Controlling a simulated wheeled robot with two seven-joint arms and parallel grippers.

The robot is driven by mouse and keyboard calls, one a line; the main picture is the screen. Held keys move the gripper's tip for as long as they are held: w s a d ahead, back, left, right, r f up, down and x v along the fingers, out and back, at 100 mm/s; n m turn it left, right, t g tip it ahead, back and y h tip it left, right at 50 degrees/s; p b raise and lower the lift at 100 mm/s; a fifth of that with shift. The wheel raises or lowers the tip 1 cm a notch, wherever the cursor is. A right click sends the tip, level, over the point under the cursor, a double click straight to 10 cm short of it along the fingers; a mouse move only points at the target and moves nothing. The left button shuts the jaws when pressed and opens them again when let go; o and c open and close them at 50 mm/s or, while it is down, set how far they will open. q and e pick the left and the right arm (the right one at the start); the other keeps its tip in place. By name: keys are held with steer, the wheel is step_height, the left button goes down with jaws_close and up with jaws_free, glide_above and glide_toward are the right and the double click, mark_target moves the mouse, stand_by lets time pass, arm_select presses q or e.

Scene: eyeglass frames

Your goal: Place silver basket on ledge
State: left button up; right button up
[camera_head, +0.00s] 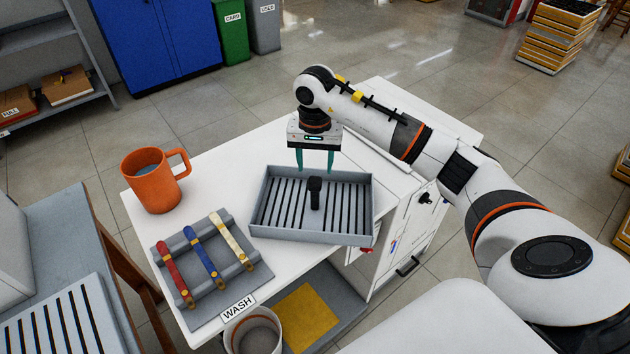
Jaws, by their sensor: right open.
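The silver basket (310,236) is a shallow grey tray with a slatted bottom and a black upright handle in its middle. It sits on the right part of the white table. My right gripper (315,165) points down with two teal fingers apart and empty. It hangs at the basket's far edge, behind the black handle in the picture; whether the fingers touch the rim is hard to tell. Which surface is the ledge is not clear. A grey lower surface with a yellow patch (307,315) lies below the table's front edge. My left gripper is out of view.
An orange mug (153,180) stands at the table's left. A grey rack (213,302) holds red, blue and cream strips. A white bucket (254,332) is at the front beside a WASH label. Another slatted grey surface (95,285) lies at lower left.

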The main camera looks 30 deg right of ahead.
step_height(320, 180, up, 4)
steer(key=shift+b, duration=0.3)
stand_by(0.3)
